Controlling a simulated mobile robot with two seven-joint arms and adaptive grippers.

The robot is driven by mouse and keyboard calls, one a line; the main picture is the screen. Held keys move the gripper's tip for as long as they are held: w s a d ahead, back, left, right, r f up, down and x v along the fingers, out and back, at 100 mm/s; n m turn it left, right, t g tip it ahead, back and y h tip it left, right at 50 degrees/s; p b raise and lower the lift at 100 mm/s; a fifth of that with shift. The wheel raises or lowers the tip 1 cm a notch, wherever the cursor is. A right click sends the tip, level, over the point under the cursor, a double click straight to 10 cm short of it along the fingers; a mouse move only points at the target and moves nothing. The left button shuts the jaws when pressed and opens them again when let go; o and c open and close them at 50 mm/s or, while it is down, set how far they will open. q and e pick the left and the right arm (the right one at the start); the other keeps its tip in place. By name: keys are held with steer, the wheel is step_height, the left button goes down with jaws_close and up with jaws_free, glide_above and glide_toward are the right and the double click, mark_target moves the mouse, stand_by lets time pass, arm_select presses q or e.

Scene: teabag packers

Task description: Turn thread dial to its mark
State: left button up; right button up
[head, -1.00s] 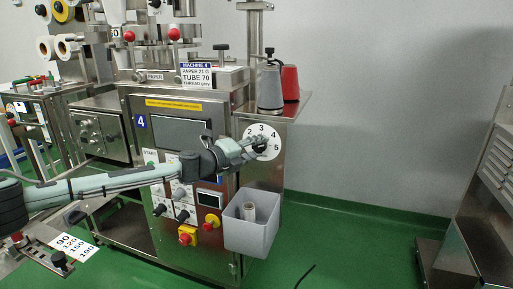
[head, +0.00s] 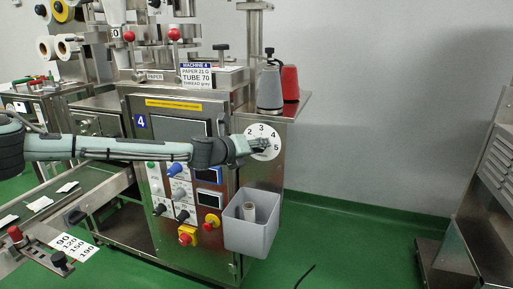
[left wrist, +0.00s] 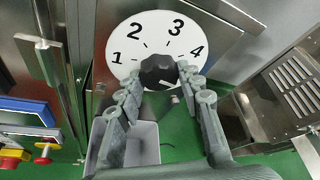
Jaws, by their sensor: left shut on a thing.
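The thread dial is a white round plate (head: 268,132) with black numbers, on the machine's right front panel. In the left wrist view the plate (left wrist: 140,38) shows 1, 2, 3 and 4 around a black knob (left wrist: 157,68). A short pale mark shows on the knob's lower right side. My left gripper (head: 258,145) is at the dial; in the wrist view its fingers (left wrist: 158,77) are shut on the knob from both sides. The finger on the right hides the plate's lower right part. My right gripper is not in view.
A sign (head: 196,76) reads machine 4, paper 21 G, tube 70, thread grey. A grey cone (head: 270,90) and a red cone (head: 290,84) stand above the dial. A grey bin (head: 250,238) hangs below it. Buttons and switches line the panel under my forearm.

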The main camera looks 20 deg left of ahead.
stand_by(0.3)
arm_select(q)
steer(key=o, duration=1.2)
steer(key=shift+c, duration=0.2)
steer(key=v, duration=1.2)
